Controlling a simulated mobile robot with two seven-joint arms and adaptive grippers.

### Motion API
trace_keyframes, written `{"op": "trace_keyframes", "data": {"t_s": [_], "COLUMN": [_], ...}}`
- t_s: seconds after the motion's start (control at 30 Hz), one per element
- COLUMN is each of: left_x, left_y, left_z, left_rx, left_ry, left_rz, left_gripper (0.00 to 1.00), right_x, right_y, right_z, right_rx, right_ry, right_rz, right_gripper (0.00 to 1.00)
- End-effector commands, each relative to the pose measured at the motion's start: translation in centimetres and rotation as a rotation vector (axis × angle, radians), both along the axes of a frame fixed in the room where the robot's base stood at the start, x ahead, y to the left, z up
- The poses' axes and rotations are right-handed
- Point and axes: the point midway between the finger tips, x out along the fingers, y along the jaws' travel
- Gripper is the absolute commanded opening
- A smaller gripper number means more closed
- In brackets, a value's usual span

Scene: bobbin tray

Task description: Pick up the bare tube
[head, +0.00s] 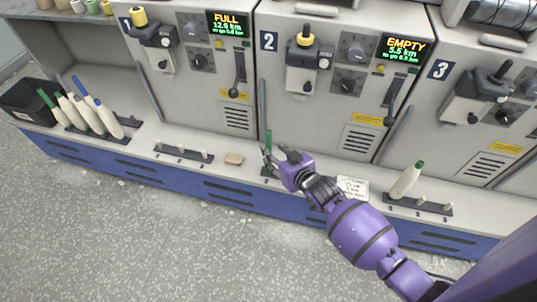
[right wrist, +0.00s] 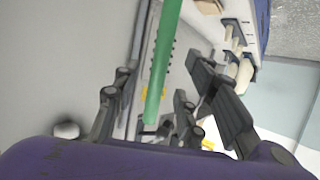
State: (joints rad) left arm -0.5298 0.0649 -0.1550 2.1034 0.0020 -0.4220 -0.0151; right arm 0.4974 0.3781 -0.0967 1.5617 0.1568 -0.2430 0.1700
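The bare tube is a slim green tube (head: 268,139) standing upright on a dark peg rail (head: 267,173) on the ledge in front of machine 2. My right gripper (head: 275,158) is at the tube, low over the ledge, and partly covers its lower part in the head view. In the right wrist view the green tube (right wrist: 163,62) runs between the parted fingers of my right gripper (right wrist: 168,75). The fingers look open, with gaps beside the tube; I cannot tell if either touches it. My left gripper is not in view.
Machine 2 (head: 290,100) rises behind the ledge. A full bobbin with a green tip (head: 406,180) stands on the rail to the right. Several full bobbins (head: 88,112) stand at the left beside a black bin (head: 30,100). A tan block (head: 234,159) and a paper note (head: 354,187) lie nearby.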

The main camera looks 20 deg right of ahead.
Motion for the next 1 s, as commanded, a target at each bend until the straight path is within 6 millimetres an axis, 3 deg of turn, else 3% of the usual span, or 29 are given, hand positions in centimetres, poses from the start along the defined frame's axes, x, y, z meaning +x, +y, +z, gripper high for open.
{"op": "trace_keyframes", "data": {"t_s": [0.2,0.33,0.63,0.93,1.0], "left_x": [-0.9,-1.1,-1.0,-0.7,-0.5], "left_y": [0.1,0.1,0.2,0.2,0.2], "left_z": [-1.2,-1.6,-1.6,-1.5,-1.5], "left_rx": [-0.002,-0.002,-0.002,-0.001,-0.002], "left_ry": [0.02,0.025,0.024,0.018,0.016], "left_rz": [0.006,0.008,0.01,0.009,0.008], "left_gripper": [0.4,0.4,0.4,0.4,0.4], "right_x": [2.4,3.8,4.2,4.2,4.2], "right_y": [0.4,0.7,0.7,0.7,0.7], "right_z": [-2.4,-2.9,-3.0,-3.0,-3.0], "right_rx": [0.001,0.001,0.001,0.0,0.0], "right_ry": [0.002,0.002,0.002,0.002,0.002], "right_rz": [0.001,0.001,0.001,0.001,0.0], "right_gripper": [0.39,0.39,0.39,0.01,0.0]}}
